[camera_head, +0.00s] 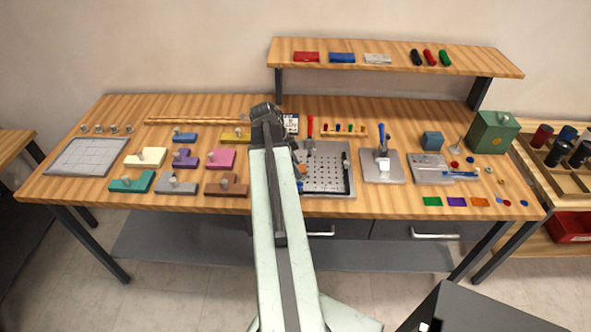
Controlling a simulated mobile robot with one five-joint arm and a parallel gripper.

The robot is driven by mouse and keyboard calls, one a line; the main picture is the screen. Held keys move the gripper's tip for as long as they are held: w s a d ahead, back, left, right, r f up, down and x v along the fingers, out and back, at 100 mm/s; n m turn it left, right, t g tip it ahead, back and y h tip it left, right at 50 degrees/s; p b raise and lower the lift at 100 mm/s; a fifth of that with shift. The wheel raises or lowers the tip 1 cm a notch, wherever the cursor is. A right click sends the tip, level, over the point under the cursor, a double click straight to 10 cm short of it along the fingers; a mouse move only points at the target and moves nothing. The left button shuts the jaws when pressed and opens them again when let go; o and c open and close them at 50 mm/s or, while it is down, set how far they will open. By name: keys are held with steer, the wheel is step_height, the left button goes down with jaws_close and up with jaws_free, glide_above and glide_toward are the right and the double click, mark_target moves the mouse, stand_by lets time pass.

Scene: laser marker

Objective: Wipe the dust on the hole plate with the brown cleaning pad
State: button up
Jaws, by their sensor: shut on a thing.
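The hole plate (327,172) is a grey metal plate with rows of dark holes, lying on the workbench right of my arm. My arm covers its left edge. My gripper (300,172) is at that left edge, mostly hidden behind my arm, with only small dark parts showing. A small orange-brown patch, which looks like the brown cleaning pad (302,169), shows there at the gripper. I cannot tell whether the pad touches the plate. Dust cannot be made out clearly at this size.
A red-handled tool (310,125) stands behind the plate, near a wooden rack (344,129) of small coloured pieces. A metal plate with a blue-handled tool (382,138) is to the right. Several coloured blocks (221,158) lie left of my arm. A shelf (394,59) rises behind.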

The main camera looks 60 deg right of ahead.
steer(key=shift+w+d+f, duration=0.1)
steer(key=shift+w+d, duration=0.4)
steer(key=shift+d, duration=0.5)
steer(key=shift+w+d+r, duration=0.1)
steer(key=shift+w+d, duration=0.35)
steer(key=shift+d, duration=0.5)
steer(key=shift+w+d+f, duration=0.1)
steer(key=shift+w+d, duration=0.4)
steer(key=shift+d, duration=0.5)
step_height(320, 180, up, 6)
steer(key=p, duration=0.6)
step_height(320, 180, up, 3)
steer(key=p, duration=0.3)
